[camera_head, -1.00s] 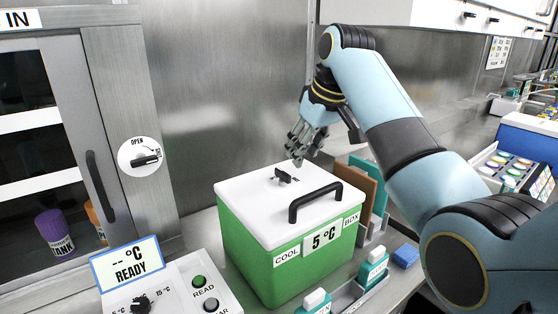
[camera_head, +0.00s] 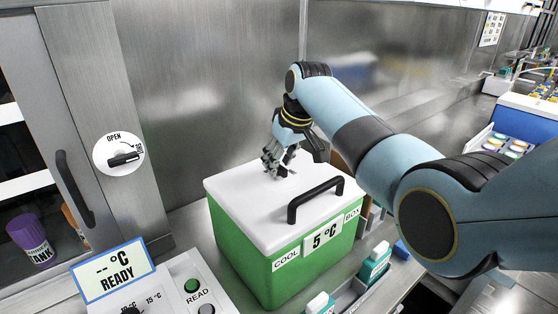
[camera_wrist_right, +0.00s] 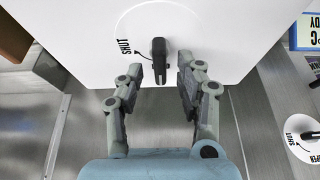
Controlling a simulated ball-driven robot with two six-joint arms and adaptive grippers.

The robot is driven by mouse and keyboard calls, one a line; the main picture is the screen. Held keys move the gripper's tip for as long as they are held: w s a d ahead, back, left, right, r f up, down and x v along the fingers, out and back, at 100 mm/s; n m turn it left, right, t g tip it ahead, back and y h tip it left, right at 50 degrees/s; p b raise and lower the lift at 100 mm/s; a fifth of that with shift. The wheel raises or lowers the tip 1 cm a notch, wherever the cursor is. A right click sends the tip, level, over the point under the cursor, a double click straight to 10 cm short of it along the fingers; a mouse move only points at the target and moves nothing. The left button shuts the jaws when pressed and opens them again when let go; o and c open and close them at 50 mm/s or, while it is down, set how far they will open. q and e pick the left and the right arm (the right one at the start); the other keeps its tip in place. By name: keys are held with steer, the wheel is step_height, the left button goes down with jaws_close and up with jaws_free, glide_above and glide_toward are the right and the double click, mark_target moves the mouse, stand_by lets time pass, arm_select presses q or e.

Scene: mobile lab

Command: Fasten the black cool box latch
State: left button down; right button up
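The green cool box (camera_head: 243,247) stands on the bench with its white lid (camera_head: 240,207) down. The black latch (camera_wrist_right: 159,60) sits on the lid inside a printed arc marked SHUT; in the right wrist view it lies along the picture's vertical. My right gripper (camera_wrist_right: 172,75) is open, its two fingers on either side of the latch's near end, with a gap visible on both sides. In the head view, my right gripper (camera_head: 274,172) is over the lid's far part and hides most of the latch. My left gripper is not in view.
A black carry handle (camera_head: 315,199) rises from the lid's front. A cabinet with a round OPEN latch plate (camera_head: 119,155) stands at left. A READY display (camera_head: 115,272) and buttons are at front left. Bottles (camera_head: 375,262) stand by the box's right side.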

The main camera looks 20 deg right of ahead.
steer(key=shift+w+f, duration=0.1)
steer(key=shift+f, duration=0.25)
steer(key=shift+c, duration=0.7)
jaws_close()
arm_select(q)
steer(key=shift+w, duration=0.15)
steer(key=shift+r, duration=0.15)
